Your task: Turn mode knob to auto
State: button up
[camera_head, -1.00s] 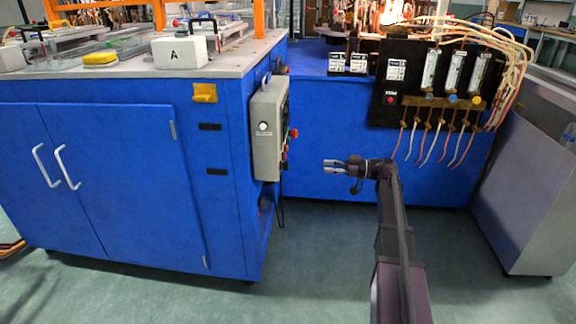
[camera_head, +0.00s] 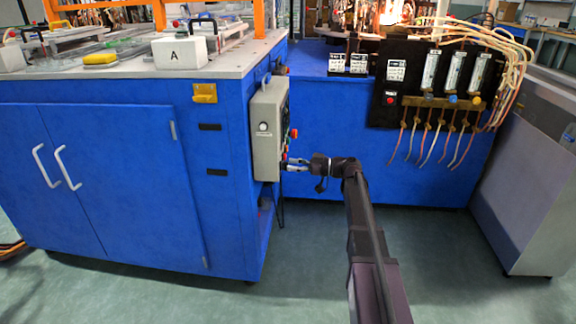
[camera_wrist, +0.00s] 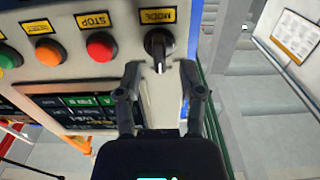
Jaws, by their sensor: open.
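The mode knob (camera_wrist: 158,42) is a black knob under a yellow MODE label (camera_wrist: 157,15) at the right end of the button row in the wrist view. A pale mark on it points down toward my gripper. My gripper (camera_wrist: 160,68) is open, with its fingertips just below the knob, one to each side; I cannot tell whether they touch it. In the head view my gripper (camera_head: 287,164) is beside the right face of the grey control box (camera_head: 266,130). The knob cannot be made out there.
Left of the knob are a red STOP button (camera_wrist: 100,46), an orange button (camera_wrist: 50,51) and a green button (camera_wrist: 9,57). A display (camera_wrist: 80,105) sits below them. The blue cabinet (camera_head: 130,180) stands left of my arm. Open floor lies right of my arm.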

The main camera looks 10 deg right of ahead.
jog(key=shift+x, duration=1)
grip_shut()
jog(key=shift+m, duration=0.4)
jog(key=m, duration=0.4)
jog(key=shift+w+d, duration=0.1)
jog(key=shift+d, duration=0.05)
jog(key=shift+w+f+m, duration=0.1)
jog(key=shift+f+m, duration=0.05)
jog(key=shift+m, duration=1.95)
